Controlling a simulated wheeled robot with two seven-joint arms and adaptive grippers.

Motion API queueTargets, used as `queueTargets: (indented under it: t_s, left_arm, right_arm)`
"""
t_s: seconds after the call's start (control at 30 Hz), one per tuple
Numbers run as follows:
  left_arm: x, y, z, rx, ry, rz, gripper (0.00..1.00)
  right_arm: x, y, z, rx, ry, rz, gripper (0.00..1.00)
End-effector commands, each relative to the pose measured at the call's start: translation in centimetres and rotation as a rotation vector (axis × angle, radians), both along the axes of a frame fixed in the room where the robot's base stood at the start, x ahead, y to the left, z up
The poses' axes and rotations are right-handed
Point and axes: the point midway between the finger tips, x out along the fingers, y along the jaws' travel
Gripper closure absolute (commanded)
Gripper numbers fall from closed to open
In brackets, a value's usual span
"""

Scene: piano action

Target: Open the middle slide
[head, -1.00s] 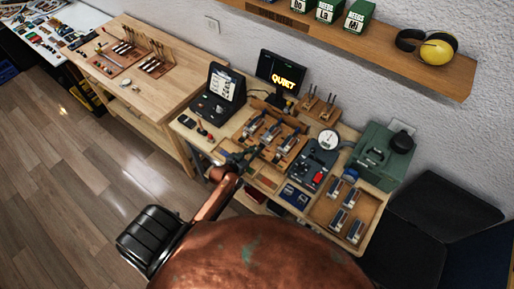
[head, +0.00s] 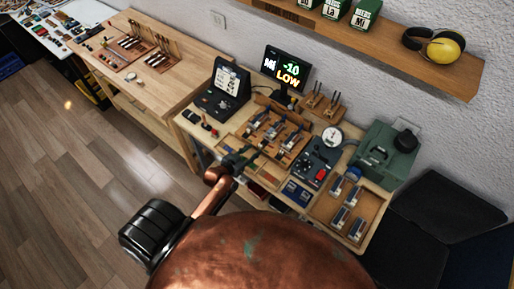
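A wooden rack (head: 258,137) in the middle of the small bench carries a row of metal pieces. The one near the middle, which looks like the middle slide (head: 278,131), is small, and how far open it stands cannot be told. My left gripper (head: 241,158) is at the front left edge of the rack, at the end of my copper-coloured arm. Its fingers are small and dark, so whether they are open, shut or touching anything is unclear. My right gripper is not in view. A monitor (head: 287,69) behind the rack reads "Mi -10 LOW".
A dark device with a tilted screen (head: 228,84) stands left of the rack. To the right are a control box (head: 312,165), a round gauge (head: 332,137), a green case (head: 385,155) and a wooden tray (head: 326,208) with metal pieces. A shelf (head: 400,50) overhangs the back.

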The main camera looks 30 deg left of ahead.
Motion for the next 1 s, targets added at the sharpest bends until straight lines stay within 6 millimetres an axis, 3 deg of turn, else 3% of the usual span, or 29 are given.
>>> queueTargets:
  t_s: [0.2, 0.4, 1.0]
  left_arm:
    - [-4.2, 0.3, 1.6, 0.002, 0.003, -0.002, 0.68]
    - [-6.1, 0.5, 2.5, 0.001, 0.001, 0.0, 0.68]
    - [-6.4, 0.5, 2.7, 0.001, 0.0, 0.0, 0.68]
  right_arm:
    - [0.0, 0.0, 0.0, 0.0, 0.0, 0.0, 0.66]
    - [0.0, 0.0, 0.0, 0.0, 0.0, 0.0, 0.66]
    - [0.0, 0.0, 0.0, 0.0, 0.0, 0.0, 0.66]
